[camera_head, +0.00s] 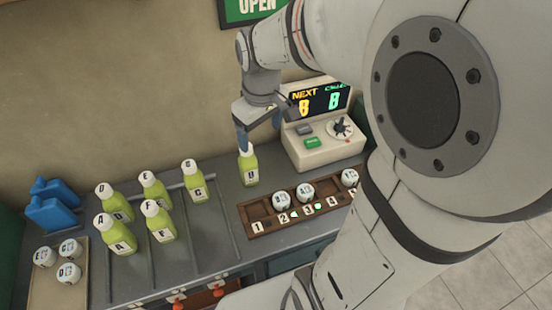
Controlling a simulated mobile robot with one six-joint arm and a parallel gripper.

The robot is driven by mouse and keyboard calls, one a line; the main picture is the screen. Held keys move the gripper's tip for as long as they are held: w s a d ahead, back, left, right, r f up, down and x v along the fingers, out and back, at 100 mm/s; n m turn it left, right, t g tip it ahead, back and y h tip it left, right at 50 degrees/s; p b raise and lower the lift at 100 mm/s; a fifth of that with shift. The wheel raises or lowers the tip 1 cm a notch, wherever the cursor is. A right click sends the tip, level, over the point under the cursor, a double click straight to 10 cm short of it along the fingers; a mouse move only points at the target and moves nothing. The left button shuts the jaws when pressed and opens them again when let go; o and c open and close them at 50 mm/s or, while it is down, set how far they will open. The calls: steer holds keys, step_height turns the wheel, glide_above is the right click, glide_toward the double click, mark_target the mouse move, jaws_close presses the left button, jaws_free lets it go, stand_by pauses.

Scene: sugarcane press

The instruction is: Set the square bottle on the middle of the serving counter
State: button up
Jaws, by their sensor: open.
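Several yellow-green bottles with white caps and letter labels stand on the grey serving counter (212,222). One bottle (248,168) stands alone right of the others, in front of the display machine; its letter is hard to read. My gripper (259,130) is open and empty, pointing down just above this bottle. One blue-tipped finger is close to its cap; I cannot tell if they touch. The other bottles, such as the one marked G (194,185) and the one marked F (160,222), stand to the left. I cannot tell which bottle is the square one.
A brown numbered rack (262,222) holding white lettered balls lies right of the lone bottle. The display machine (322,140) stands behind it. Blue objects (52,207) and a tray (42,292) of white balls are at the left. Thin rails divide the counter.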

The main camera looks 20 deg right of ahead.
steer(key=s+r+m+t, duration=0.1)
steer(key=s+m, duration=0.3)
steer(key=s, duration=0.7)
steer(key=shift+m+t, duration=0.3)
